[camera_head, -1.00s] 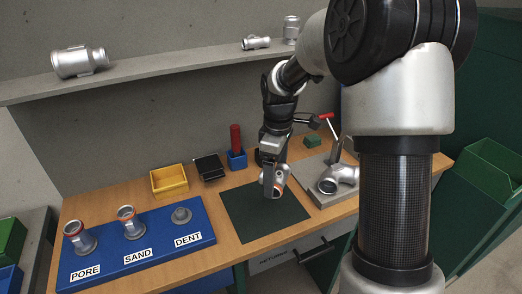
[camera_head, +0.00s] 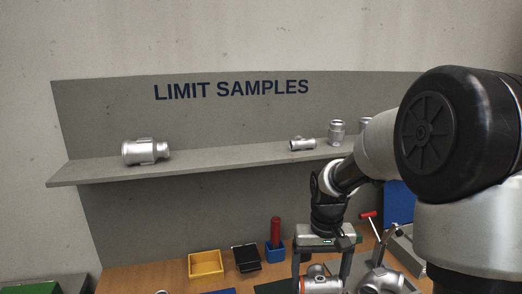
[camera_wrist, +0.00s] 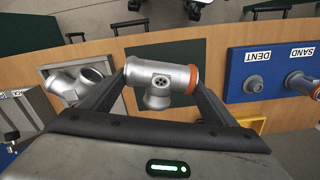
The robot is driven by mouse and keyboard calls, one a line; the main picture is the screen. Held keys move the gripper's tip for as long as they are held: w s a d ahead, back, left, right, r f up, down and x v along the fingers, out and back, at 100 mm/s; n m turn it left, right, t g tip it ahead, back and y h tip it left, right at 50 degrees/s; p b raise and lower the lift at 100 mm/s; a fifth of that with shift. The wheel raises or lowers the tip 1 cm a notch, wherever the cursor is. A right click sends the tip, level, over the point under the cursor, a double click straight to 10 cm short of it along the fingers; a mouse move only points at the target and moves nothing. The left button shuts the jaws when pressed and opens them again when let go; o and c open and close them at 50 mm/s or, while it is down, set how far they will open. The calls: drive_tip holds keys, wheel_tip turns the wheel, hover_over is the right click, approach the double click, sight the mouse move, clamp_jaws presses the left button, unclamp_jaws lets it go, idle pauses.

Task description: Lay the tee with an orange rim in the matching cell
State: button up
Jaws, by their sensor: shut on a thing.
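A silver tee with an orange rim (camera_wrist: 172,78) is held between the fingers of my gripper (camera_wrist: 158,84) in the wrist view. The orange rim is at its right end, and several small dark dots show near its middle. In the head view my gripper (camera_head: 321,272) and the tee (camera_head: 320,284) are at the bottom edge, partly cut off. The blue board (camera_wrist: 278,90) with DENT and SAND labels lies to the right in the wrist view, with a silver piece at each label. The rest of the board is out of the picture.
A yellow bin (camera_head: 206,264), a black tray (camera_head: 246,257) and a blue holder with a red tool (camera_head: 275,250) stand on the wooden bench (camera_head: 150,278). Another silver casting (camera_head: 384,280) is right of my gripper. The LIMIT SAMPLES shelf (camera_head: 220,161) carries several castings.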

sight(321, 281)
drive_tip(key=r+p, duration=0.2)
drive_tip(key=p, duration=0.1)
drive_tip(key=s+r+p, duration=0.1)
drive_tip(key=p, duration=0.2)
drive_tip(key=shift+r, duration=0.35)
drive_tip(key=p, duration=0.3)
drive_tip(key=shift+s+a+r, duration=0.15)
drive_tip(key=shift+s+r, duration=0.05)
drive_tip(key=shift+s, duration=0.2)
drive_tip(key=shift+d, duration=0.2)
